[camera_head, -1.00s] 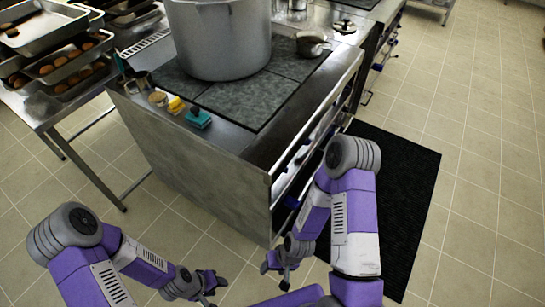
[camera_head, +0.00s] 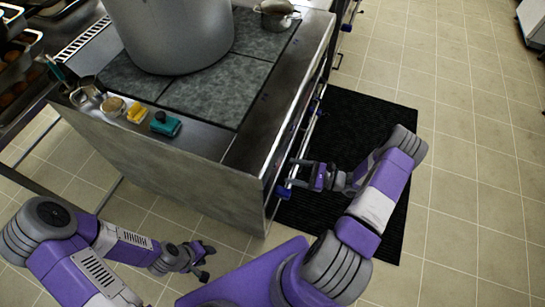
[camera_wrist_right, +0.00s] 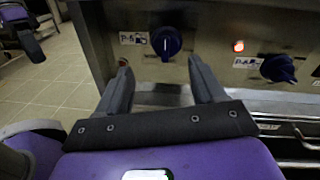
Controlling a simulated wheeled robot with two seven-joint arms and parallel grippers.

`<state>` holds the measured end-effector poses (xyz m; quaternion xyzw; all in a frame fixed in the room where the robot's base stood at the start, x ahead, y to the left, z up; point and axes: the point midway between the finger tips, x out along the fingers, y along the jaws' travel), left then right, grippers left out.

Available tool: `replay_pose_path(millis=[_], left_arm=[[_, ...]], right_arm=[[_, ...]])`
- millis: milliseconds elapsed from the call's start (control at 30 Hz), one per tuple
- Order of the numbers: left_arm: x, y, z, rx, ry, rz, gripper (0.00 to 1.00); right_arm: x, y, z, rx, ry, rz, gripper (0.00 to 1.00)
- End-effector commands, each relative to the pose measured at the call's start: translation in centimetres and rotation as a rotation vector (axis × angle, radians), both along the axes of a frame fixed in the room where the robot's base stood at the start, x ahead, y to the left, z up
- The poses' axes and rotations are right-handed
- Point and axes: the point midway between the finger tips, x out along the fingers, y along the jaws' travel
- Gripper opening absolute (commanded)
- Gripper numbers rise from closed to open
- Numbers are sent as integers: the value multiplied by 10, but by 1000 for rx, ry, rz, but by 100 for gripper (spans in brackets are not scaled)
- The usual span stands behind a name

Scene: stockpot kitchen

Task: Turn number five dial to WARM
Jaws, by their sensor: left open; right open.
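In the right wrist view a blue dial (camera_wrist_right: 166,42) is on the steel front panel, beyond and between the fingertips of my open right gripper (camera_wrist_right: 160,64), apart from them. A second blue dial (camera_wrist_right: 278,68) is further right, with a lit red lamp (camera_wrist_right: 238,46) beside it. In the head view my right gripper (camera_head: 293,174) is at the stove front, near a blue dial (camera_head: 283,192). My left gripper (camera_head: 205,262) is open and empty, low in front of the stove's side panel.
A large stockpot (camera_head: 172,32) stands on the stove top (camera_head: 215,95). A teal sponge (camera_head: 166,124) and small containers line its near edge. A rail (camera_wrist_right: 290,138) runs below the dials. A black mat (camera_head: 335,125) and open tiled floor lie right of the stove.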

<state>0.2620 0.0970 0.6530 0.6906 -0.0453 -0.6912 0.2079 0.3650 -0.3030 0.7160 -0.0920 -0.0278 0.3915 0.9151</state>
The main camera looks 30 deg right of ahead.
Motion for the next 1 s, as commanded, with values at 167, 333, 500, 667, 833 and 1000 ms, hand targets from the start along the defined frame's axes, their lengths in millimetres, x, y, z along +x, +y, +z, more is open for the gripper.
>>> replay_pose_path(millis=[167, 333, 500, 667, 833, 1000], left_arm=[[0, 0, -2, 0, 0, 0, 43], [0, 0, -5, 0, 0, 0, 43], [0, 0, -7, 0, 0, 0, 43], [0, 0, -8, 0, 0, 0, 43], [0, 0, -8, 0, 0, 0, 43], [0, 0, -8, 0, 0, 0, 43]], right_arm=[[12, 1, 3, 14, -22, -32, 68], [31, 21, 3, 15, -20, -28, 68], [47, 38, 3, 14, -18, -27, 68], [54, 45, 3, 13, -17, -28, 68], [55, 46, 3, 13, -17, -28, 68], [55, 45, 3, 13, -17, -28, 56]])
